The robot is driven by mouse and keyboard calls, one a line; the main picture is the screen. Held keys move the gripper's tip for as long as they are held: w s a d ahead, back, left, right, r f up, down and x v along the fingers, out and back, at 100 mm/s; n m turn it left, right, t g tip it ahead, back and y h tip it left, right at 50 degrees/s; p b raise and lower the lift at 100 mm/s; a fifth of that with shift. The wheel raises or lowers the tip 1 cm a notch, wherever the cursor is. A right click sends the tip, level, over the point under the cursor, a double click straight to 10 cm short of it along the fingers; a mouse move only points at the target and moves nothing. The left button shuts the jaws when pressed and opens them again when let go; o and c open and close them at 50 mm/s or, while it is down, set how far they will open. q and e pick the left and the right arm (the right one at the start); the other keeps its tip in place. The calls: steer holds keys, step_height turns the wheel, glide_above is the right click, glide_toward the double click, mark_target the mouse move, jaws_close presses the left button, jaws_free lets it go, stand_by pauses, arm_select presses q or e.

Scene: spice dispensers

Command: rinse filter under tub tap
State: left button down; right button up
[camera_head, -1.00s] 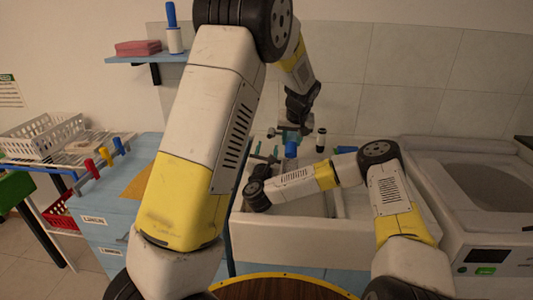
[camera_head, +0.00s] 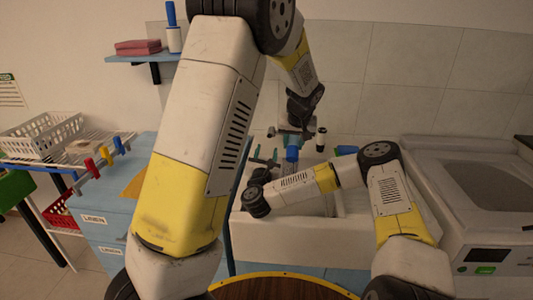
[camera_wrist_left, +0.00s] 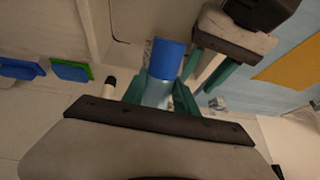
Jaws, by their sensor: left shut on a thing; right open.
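My left gripper (camera_wrist_left: 160,98) is shut on a blue cylinder (camera_wrist_left: 167,60), apparently the filter, with a darker blue upper end and paler blue body. In the head view the cylinder (camera_head: 291,154) hangs below my left wrist, over the back of the white tub (camera_head: 275,228). My right gripper (camera_head: 262,157) is open beside it to the left, its teal fingers apart from the cylinder. In the left wrist view the right gripper (camera_wrist_left: 208,75) shows beyond the cylinder. I cannot make out the tap or any water clearly.
A small black-topped object (camera_head: 321,139) stands behind the tub, with a blue-green item (camera_head: 346,150) to its right. A large white machine (camera_head: 480,205) is at the right. A blue cabinet (camera_head: 110,230) is at the left. My right forearm crosses over the tub.

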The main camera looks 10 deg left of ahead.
mark_target(295, 153)
arm_select(q)
steer(key=shift+s+d, duration=0.25)
steer(key=shift+s, duration=1)
steer(key=shift+s+d, duration=0.2)
steer(key=shift+s, duration=1.05)
steer(key=s+r, duration=0.4)
steer(key=s, duration=0.1)
steer(key=shift+d, duration=0.4)
